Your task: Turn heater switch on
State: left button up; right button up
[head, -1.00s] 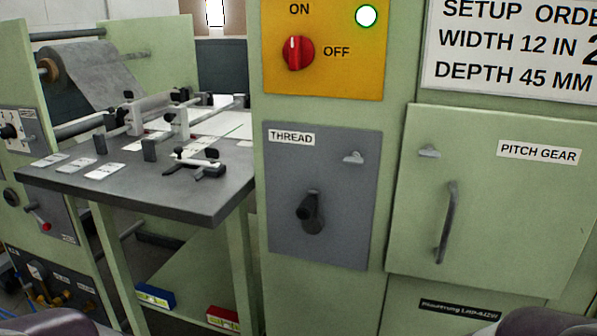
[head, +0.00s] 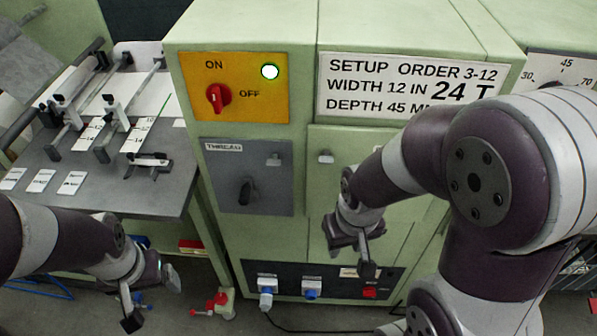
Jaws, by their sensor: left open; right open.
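No label reading "heater" is legible in the head view. A red rotary switch (head: 218,98) sits on a yellow panel (head: 263,109) marked ON and OFF, and its white mark points up toward ON. A round lamp (head: 270,72) beside it glows white with a green rim. My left gripper (head: 151,298) is open and empty at the lower left, below the grey table and apart from the switch. My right gripper (head: 352,254) is open and empty in front of the cabinet's lower door, to the right of and below the yellow panel.
A grey THREAD panel (head: 240,182) with a dark crank is below the yellow panel. A dark low panel (head: 336,281) holds blue and red connectors with unreadable labels. The grey table (head: 100,193) with fixtures stands left. A setup sign (head: 345,105) is at right.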

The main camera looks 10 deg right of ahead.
aim_at(368, 291)
jog(key=z, duration=1.5)
